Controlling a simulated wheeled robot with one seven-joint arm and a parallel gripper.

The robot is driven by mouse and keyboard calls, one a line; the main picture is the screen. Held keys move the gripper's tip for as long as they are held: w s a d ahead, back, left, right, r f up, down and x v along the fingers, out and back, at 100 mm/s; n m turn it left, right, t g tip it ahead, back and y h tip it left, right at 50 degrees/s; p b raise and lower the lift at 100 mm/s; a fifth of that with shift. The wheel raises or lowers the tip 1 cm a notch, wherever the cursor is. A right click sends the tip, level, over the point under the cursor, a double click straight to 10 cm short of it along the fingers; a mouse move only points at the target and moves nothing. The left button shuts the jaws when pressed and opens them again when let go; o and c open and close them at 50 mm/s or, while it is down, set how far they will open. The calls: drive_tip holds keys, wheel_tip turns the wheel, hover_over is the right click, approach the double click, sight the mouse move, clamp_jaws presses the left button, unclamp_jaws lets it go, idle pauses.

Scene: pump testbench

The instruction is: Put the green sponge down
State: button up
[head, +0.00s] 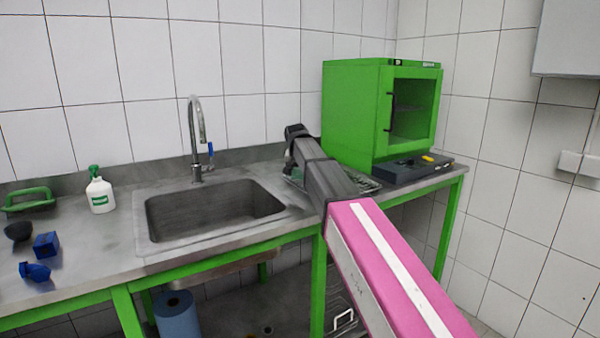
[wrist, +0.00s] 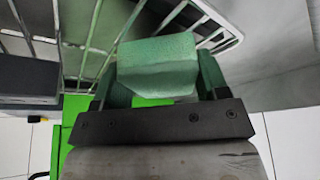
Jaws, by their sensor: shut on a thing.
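The green sponge (wrist: 157,66) is a pale green block between the fingers of my gripper (wrist: 160,80) in the wrist view. The gripper is shut on it. A wire rack (wrist: 88,28) shows beyond the sponge in the wrist view. I cannot tell whether the sponge touches it. Part of the rack (head: 362,182) shows there beside my arm.
The steel sink (head: 215,207) with a tall tap (head: 196,135) lies left of my arm. A white bottle (head: 100,192) and blue parts (head: 46,245) stand on the left counter.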

drive_tip(key=shift+f, duration=0.15)
drive_tip(key=o, duration=1)
drive_tip(key=shift+c, duration=0.2)
drive_tip(key=v, duration=1.2)
drive_tip(key=shift+r, duration=0.25)
